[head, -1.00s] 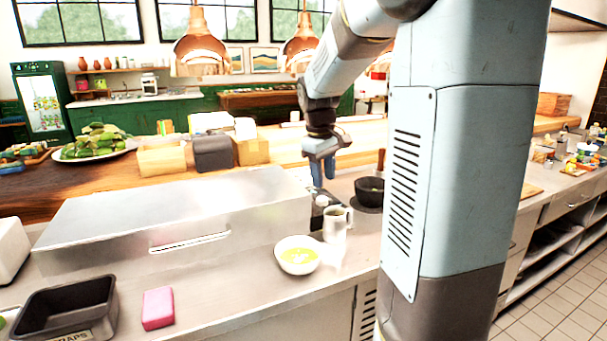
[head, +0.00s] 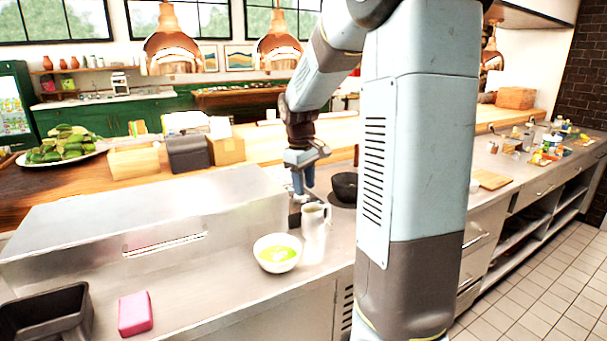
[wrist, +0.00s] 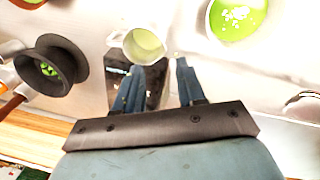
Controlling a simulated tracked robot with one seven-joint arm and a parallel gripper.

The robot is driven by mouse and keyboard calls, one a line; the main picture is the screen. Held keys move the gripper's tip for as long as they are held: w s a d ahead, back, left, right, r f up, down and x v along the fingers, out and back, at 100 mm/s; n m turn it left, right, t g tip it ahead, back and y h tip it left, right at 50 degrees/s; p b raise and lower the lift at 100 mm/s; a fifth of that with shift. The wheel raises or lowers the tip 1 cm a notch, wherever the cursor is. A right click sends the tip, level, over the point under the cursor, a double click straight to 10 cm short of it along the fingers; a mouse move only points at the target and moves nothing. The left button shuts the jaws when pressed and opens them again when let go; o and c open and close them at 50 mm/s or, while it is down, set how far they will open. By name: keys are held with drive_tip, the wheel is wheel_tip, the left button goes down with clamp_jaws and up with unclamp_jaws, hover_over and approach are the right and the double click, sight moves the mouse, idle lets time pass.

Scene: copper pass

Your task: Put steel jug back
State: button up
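The jug (head: 314,235), a pale, shiny, upright vessel with a side handle, stands on the steel counter (head: 230,310). It also shows from above in the wrist view (wrist: 145,46), with a pale yellowish inside. My gripper (head: 299,185) is just behind and above the jug in the head view. In the wrist view my gripper (wrist: 159,66) has its two blue fingers apart, with nothing held. The jug lies just beyond the fingertips, and I cannot tell if they touch.
A white bowl (head: 264,260) of yellow-green soup stands left of the jug. A black pot (head: 345,187) is behind it to the right. A long steel housing (head: 150,215) fills the counter's left. A pink block (head: 135,313) and dark bin (head: 45,320) are at front left.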

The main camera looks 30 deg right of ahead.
sight(306, 213)
drive_tip(key=f, duration=0.6)
drive_tip(key=d+f, duration=0.1)
drive_tip(key=f, duration=0.3)
drive_tip(key=shift+w+f, duration=0.1)
drive_tip(key=shift+w, duration=0.1)
drive_tip(key=shift+c, duration=0.4)
clamp_jaws()
